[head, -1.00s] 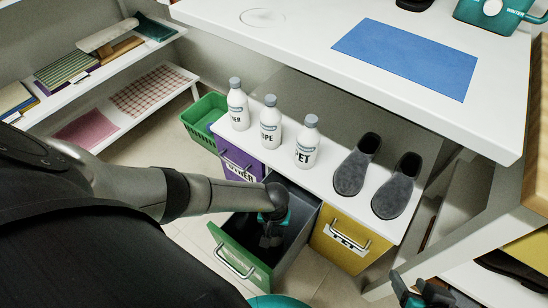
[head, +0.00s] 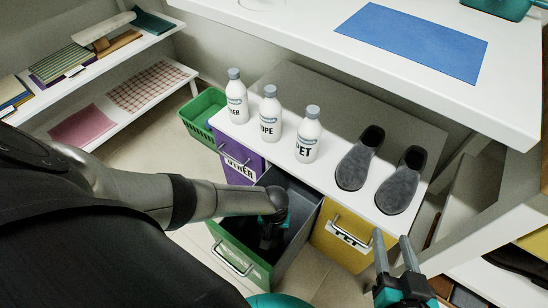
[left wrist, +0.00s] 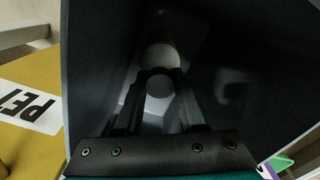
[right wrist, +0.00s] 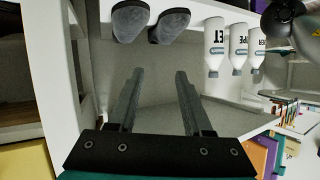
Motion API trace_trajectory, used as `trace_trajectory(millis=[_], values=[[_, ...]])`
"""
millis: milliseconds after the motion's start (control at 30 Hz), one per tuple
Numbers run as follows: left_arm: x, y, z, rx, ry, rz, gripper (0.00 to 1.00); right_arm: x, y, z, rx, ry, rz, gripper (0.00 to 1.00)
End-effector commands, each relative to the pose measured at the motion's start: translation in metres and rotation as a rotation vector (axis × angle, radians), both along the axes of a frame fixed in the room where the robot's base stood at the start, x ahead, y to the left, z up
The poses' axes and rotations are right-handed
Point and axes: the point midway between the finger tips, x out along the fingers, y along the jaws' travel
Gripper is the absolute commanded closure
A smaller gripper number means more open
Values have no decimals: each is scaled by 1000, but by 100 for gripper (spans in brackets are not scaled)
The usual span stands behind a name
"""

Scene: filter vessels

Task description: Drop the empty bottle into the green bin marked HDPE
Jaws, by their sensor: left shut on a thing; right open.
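The green-fronted bin (head: 238,255) is pulled out like a drawer, with a dark grey inside; I cannot read a label on its front. My left gripper (head: 268,240) reaches down inside it. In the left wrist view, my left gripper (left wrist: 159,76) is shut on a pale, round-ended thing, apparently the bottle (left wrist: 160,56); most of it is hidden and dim. Dark bin walls (left wrist: 245,75) surround it. In the head view the held bottle is hidden. My right gripper (head: 394,242) is open and empty, in front of the yellow bin; its fingers show apart in its wrist view (right wrist: 158,76).
A purple bin (head: 238,165) marked OTHER and a yellow bin (head: 338,245) marked PET flank the open one. Several labelled bottles (head: 268,118) and grey shoes (head: 352,165) stand on the white top above. A green crate (head: 200,115) sits at the far left.

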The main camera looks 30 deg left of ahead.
Motion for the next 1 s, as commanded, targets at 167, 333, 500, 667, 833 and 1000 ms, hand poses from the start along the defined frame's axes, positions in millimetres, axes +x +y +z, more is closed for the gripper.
trace_trajectory(millis=[167,333,500,667,833,1000], values=[[0,0,-13,-1,0,0,100,-2,10,4,69,-105,2,50],[0,0,-21,-1,-1,1,100,-7,17,12,133,-204,-3,50],[0,0,-26,-1,0,0,100,-11,20,19,176,-270,-7,50],[0,0,-27,-1,0,-1,100,-12,21,22,189,-290,-9,50],[0,0,-27,-1,0,0,100,-12,21,22,188,-290,-10,50],[0,0,-31,0,1,1,100,-12,21,22,188,-289,-10,50]])
